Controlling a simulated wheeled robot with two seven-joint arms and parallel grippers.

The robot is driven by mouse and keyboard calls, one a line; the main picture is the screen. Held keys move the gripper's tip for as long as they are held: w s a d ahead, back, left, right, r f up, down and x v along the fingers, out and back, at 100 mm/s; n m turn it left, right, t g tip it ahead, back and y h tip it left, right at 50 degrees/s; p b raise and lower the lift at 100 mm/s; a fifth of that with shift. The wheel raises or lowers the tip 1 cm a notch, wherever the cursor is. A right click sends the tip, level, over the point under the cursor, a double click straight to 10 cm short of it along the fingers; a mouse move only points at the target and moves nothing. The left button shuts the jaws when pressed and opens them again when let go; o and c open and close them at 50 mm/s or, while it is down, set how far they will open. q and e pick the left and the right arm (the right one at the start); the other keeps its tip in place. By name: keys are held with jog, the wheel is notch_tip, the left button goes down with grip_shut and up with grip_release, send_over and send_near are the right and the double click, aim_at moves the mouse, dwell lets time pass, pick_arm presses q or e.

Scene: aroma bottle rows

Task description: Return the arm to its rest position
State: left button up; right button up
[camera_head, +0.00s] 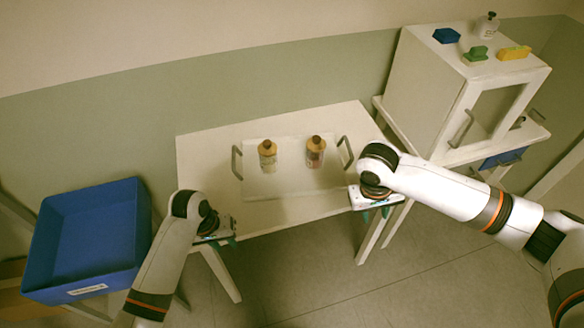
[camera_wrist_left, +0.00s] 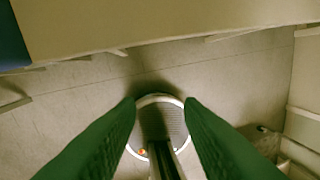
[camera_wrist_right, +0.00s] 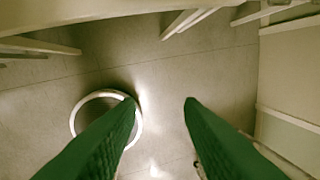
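My left gripper (camera_head: 222,241) hangs in front of the table's front left corner, pointing down. In the left wrist view its green fingers (camera_wrist_left: 160,103) are spread apart with nothing between them but floor and my own base below. My right gripper (camera_head: 376,212) hangs by the table's front right corner. In the right wrist view its green fingers (camera_wrist_right: 162,102) are also apart and empty. Two brown-capped bottles, a left one (camera_head: 268,157) and a right one (camera_head: 315,153), stand upright on a white tray (camera_head: 285,185) on the table, clear of both grippers.
The white table (camera_head: 205,160) has free room left of the tray. A blue bin (camera_head: 85,235) stands at the left. A white cabinet (camera_head: 425,85) at the right bears a blue block (camera_head: 446,36), a green block (camera_head: 476,54), a yellow block (camera_head: 514,53) and a bottle (camera_head: 487,26).

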pick_arm(q)
jog(key=shift+w, duration=0.1)
pick_arm(e)
jog(key=shift+w+r, duration=0.15)
